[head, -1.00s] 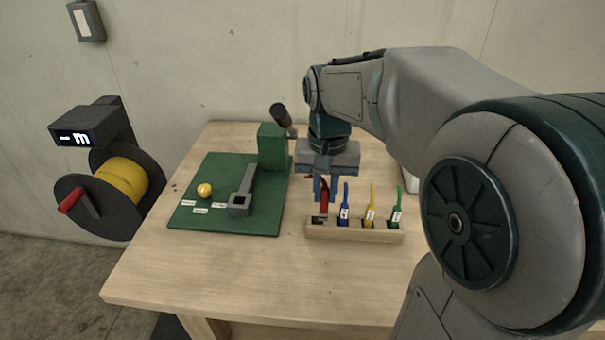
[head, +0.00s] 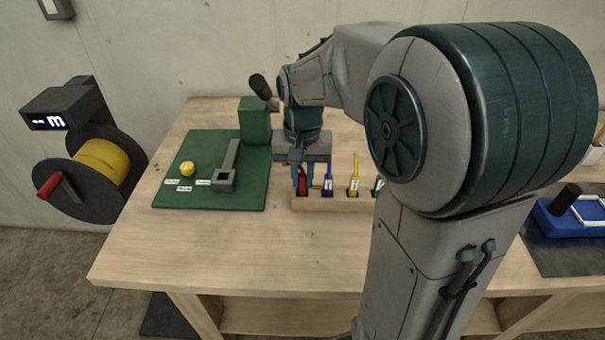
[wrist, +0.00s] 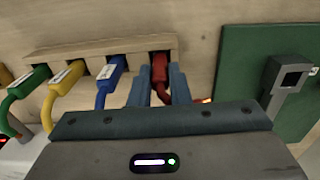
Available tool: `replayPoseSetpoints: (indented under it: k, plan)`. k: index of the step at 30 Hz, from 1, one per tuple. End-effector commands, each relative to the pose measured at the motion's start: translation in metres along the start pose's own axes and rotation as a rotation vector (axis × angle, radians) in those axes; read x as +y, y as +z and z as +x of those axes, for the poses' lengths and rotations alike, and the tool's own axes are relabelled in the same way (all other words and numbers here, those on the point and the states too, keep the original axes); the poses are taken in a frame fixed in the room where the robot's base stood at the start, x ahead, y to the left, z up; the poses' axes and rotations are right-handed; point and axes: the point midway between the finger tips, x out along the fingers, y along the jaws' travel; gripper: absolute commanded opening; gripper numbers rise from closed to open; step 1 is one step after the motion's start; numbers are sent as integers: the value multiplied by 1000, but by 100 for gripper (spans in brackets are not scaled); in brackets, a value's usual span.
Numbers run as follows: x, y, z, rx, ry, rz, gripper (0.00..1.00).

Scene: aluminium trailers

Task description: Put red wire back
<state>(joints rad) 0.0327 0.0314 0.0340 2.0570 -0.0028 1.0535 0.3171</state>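The red wire (wrist: 160,73) has its plug end at the end slot of the wooden rack (wrist: 85,46), beside the blue wire (wrist: 110,80). It also shows in the head view (head: 302,179), at the left end of the rack (head: 335,204). My gripper (head: 302,180) points down over that end, one finger on each side of the red plug.
Blue, yellow (head: 354,178) and green (head: 378,184) wires stand close by in the rack. A green board (head: 210,196) with a grey bracket (head: 227,172) and yellow knob (head: 187,169) lies left. The table front is clear. A yellow cable reel (head: 98,165) hangs left.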

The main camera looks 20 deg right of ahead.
Motion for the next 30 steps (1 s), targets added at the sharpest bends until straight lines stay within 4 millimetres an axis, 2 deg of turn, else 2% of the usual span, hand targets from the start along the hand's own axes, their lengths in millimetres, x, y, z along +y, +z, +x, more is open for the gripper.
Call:
replayPoseSetpoints:
  k: [1,2,10,14,17,24,30]
  plan:
    - [0,0,0,0,0,0,30]
    - [0,0,0,-1,0,0,38]
    - [0,0,0,0,0,0,38]
    - [0,0,-8,2,-1,0,38]
    - [0,-1,-23,5,-2,0,38]
    - [0,-1,-76,4,-1,0,38]
    - [0,0,-110,2,-1,-1,38]
